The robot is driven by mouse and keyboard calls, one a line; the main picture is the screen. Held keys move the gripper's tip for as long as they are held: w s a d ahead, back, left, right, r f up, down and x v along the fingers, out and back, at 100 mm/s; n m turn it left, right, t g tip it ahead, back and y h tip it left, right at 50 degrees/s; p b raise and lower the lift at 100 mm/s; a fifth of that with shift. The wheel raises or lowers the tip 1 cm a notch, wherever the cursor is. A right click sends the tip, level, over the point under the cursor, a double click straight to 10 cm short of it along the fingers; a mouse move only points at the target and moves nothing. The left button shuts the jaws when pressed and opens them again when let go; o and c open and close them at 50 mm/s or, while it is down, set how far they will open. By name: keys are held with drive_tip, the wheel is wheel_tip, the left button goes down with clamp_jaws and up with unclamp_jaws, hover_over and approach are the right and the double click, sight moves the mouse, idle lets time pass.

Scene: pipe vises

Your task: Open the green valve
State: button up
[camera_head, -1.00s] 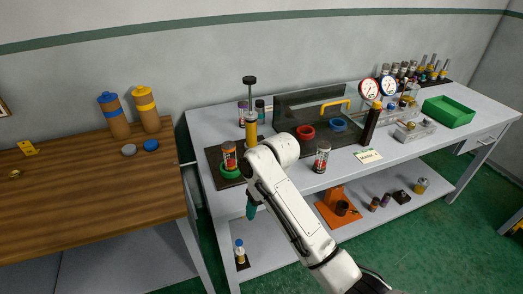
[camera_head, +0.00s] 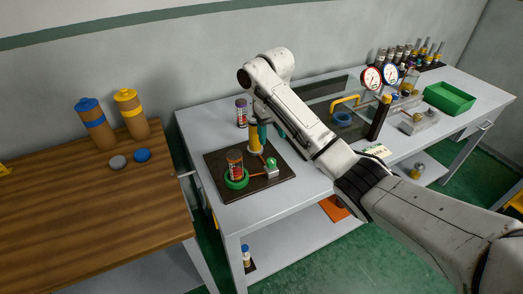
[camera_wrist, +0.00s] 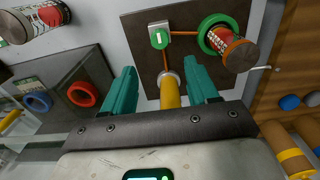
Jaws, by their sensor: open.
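The green valve (camera_head: 271,167) is a small green knob on a grey block, on the right part of a dark board (camera_head: 280,182) on the white bench. In the wrist view the valve (camera_wrist: 160,37) is ahead of the fingers, near the top. My gripper (camera_wrist: 162,84) is open, its two teal fingers apart and clear of the valve. A yellow post (camera_wrist: 170,94) shows between the fingers; I cannot tell if they touch it. In the head view my gripper (camera_head: 268,134) is above the back of the board, its fingers partly hidden.
A red-labelled canister (camera_head: 235,163) stands in a green ring (camera_head: 236,182), joined to the valve by an orange pipe. The yellow post (camera_head: 254,140) rises behind. Red ring (camera_wrist: 81,94) and blue ring (camera_wrist: 38,102) lie to the side. A wooden table (camera_head: 90,215) is at left.

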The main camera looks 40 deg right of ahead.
drive_tip(key=b, duration=0.5)
hover_over(271, 160)
wheel_tip(271, 160, down, 6)
drive_tip(key=shift+w+f, duration=0.1)
drive_tip(key=shift+f+p, duration=0.35)
drive_tip(key=shift+p, duration=0.2)
drive_tip(key=shift+f, duration=1.9)
drive_tip(key=c, duration=1)
drive_tip(key=shift+c, duration=0.2)
